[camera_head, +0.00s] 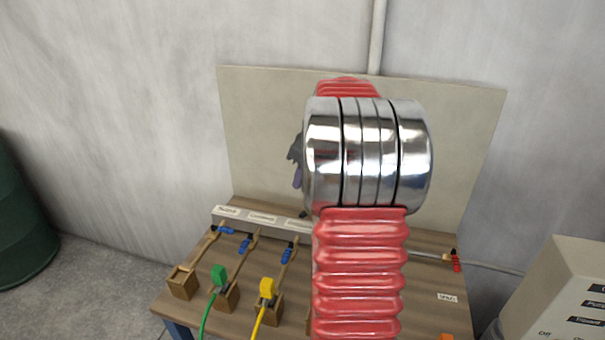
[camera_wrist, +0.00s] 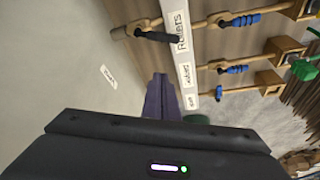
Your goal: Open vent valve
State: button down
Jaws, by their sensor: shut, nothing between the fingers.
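No label in view is clearly readable as the vent valve. A red-handled valve (camera_head: 456,262) sits at the right of the bench on a thin grey pipe; a small label (camera_head: 447,297) near it is too small to read. Three blue-handled valves (camera_head: 247,243) stand along the labelled bar at the left. In the wrist view, a black-handled valve (camera_wrist: 158,36) lies beside the "Rollers" label, with a blue handle (camera_wrist: 236,69) beyond the bar. My gripper (camera_wrist: 160,90) is shut and empty, close to the bar and the backboard. In the head view, my arm hides most of it.
The labelled bar (camera_head: 262,219) crosses the wooden bench (camera_head: 195,318) before a beige backboard (camera_head: 255,120). Green (camera_head: 219,275) and yellow (camera_head: 268,288) plugs with cables stand in front. A pale box (camera_head: 565,270) is at the right, a green barrel (camera_head: 20,220) at the left.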

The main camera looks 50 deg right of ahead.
jog(key=f, duration=0.2)
jog(key=s+f, duration=0.1)
jog(key=f, duration=0.3)
jog(key=shift+s+f, duration=0.35)
jog(key=shift+f, duration=0.05)
jog(key=shift+w+a, duration=0.1)
